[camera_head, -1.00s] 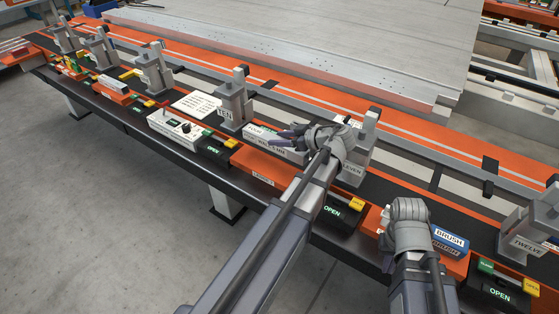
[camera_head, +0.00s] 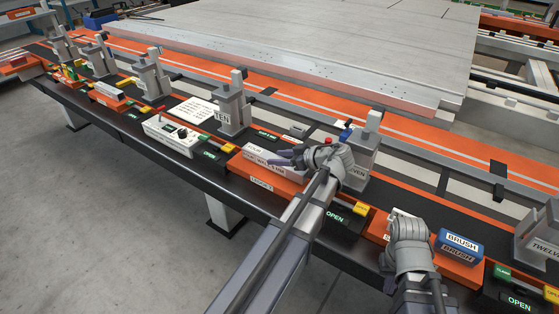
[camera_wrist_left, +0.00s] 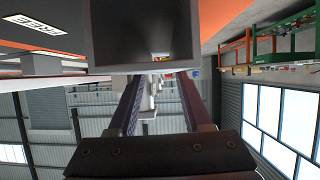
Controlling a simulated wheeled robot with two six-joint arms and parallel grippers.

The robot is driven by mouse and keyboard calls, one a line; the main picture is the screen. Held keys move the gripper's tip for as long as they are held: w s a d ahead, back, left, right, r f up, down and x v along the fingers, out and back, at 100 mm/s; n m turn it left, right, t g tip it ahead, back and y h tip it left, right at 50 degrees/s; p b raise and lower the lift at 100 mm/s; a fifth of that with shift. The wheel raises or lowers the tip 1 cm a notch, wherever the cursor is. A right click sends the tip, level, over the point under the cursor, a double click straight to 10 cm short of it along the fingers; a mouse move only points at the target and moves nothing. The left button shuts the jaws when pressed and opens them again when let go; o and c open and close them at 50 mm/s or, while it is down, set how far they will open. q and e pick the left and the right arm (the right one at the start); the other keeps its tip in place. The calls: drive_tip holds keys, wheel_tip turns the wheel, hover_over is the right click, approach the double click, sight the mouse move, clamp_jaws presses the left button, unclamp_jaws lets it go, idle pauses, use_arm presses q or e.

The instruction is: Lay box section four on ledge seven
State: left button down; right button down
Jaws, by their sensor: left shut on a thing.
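Box section four (camera_head: 268,159) is a pale grey bar with lettering on its side. My left gripper (camera_head: 290,156) is shut on it. In the left wrist view the box section (camera_wrist_left: 104,40) shows its hollow square end between my two dark fingers (camera_wrist_left: 160,105). The box section lies over ledge seven (camera_head: 241,166), an orange shelf with a white label on its front, and runs roughly along it. I cannot tell whether it touches the ledge. My right gripper (camera_head: 408,240) is low at the right by another orange ledge; its fingers are hidden.
A grey post marked TEN (camera_head: 230,115) stands left of the ledge, another post (camera_head: 361,165) right behind my left gripper. A white box with a knob (camera_head: 172,133), black OPEN units (camera_head: 337,218) and a blue brush (camera_head: 459,243) line the rail.

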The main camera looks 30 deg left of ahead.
use_arm(q)
drive_tip(key=shift+f, duration=0.2)
drive_tip(key=shift+c, duration=1.7)
unclamp_jaws()
drive_tip(key=shift+r, duration=0.25)
drive_tip(key=shift+d+r+p, duration=0.25)
drive_tip(key=shift+d+p, duration=0.05)
drive_tip(key=shift+d, duration=0.05)
drive_tip(key=p+v, duration=0.2)
drive_tip(key=v, duration=0.4)
drive_tip(key=shift+d+p, duration=0.3)
drive_tip(key=shift+p, duration=0.05)
drive_tip(key=shift+s, duration=0.1)
